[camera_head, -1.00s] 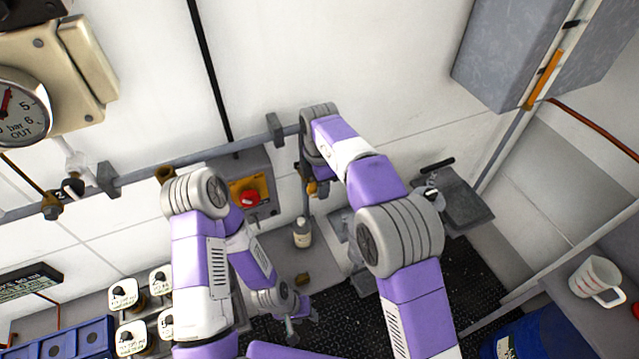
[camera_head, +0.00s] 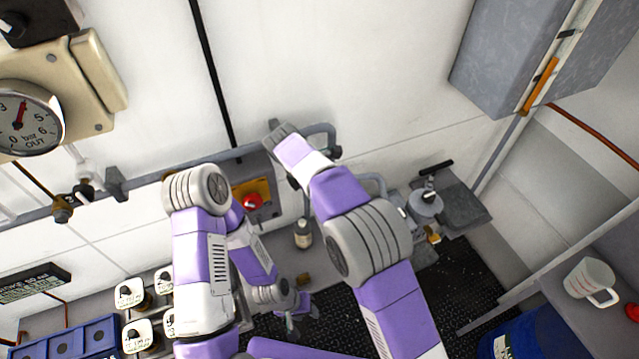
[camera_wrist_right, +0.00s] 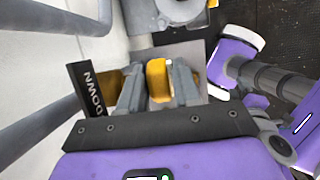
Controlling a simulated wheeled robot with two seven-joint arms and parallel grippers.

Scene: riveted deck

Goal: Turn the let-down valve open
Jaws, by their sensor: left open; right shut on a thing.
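In the right wrist view a yellow handle (camera_wrist_right: 158,80) sits between the fingers of my right gripper (camera_wrist_right: 158,88), which is shut on it. A dark plate reading "DOWN" (camera_wrist_right: 90,88) stands upside down just left of the fingers, so this looks like the let-down valve. The valve's body is mostly hidden behind the fingers and the gripper's dark front. In the head view my right arm covers its gripper and this handle. My left gripper (camera_head: 294,322) is open and empty, low in the head view over the dark grating.
A pressure gauge (camera_head: 22,122) hangs at the left. A red knob on a yellow plate (camera_head: 252,201), a small bottle (camera_head: 303,234) and a grey pipe (camera_head: 322,128) are near my arms. A white jug (camera_head: 592,282) and a blue drum (camera_head: 525,335) stand at the right.

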